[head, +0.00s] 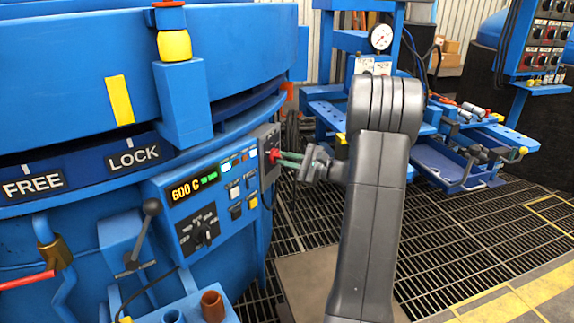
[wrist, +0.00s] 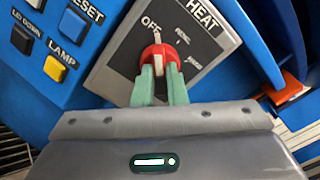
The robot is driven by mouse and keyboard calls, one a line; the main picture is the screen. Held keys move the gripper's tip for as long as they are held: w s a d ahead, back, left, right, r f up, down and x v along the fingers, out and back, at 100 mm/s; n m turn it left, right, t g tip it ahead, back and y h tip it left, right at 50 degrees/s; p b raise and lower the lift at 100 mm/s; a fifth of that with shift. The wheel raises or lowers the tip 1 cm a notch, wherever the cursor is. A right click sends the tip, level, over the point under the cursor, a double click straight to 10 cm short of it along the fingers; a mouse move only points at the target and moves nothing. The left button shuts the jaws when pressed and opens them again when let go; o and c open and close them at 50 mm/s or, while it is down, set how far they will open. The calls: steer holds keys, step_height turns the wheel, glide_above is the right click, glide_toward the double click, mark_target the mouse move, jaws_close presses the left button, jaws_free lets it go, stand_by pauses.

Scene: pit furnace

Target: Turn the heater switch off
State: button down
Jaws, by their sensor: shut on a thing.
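The heater switch (wrist: 158,51) is a red knob with a pale pointer bar, on a grey plate (wrist: 113,68) marked HEAT. OFF is printed just above the knob, with two smaller marks to its right that are hard to read. The pale bar points up in the wrist view, close to the OFF mark. My gripper (wrist: 160,82) has green fingers shut on the knob from below in that view. In the head view the red knob (head: 273,155) sits at the right end of the control panel, and my gripper (head: 283,158) reaches it from the right.
The blue panel (head: 172,207) shows 600 C, with a LAMP button (wrist: 55,68) and RESET button (wrist: 72,25) beside the switch. A lever with a black ball (head: 152,207) stands left. A blue bench with tools (head: 440,160) stands behind right. Grated floor is clear at right.

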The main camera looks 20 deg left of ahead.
steer(key=shift+n+b, duration=0.3)
steer(key=shift+n, duration=0.3)
steer(key=c, duration=1.5)
jaws_free()
steer(key=shift+o, duration=0.2)
steer(key=s+d+p, duration=0.1)
steer(key=d+p, duration=0.3)
steer(key=d, duration=0.9)
steer(key=shift+s+d, duration=0.2)
steer(key=shift+d, duration=0.2)
steer(key=a+b, duration=0.1)
steer(key=a, duration=0.3)
steer(key=w+a+b, duration=0.1)
steer(key=a, duration=0.4)
steer(key=a+b, duration=0.1)
steer(key=a, duration=0.3)
steer(key=shift+w+a+b, duration=0.2)
steer(key=shift+a+b, duration=0.2)
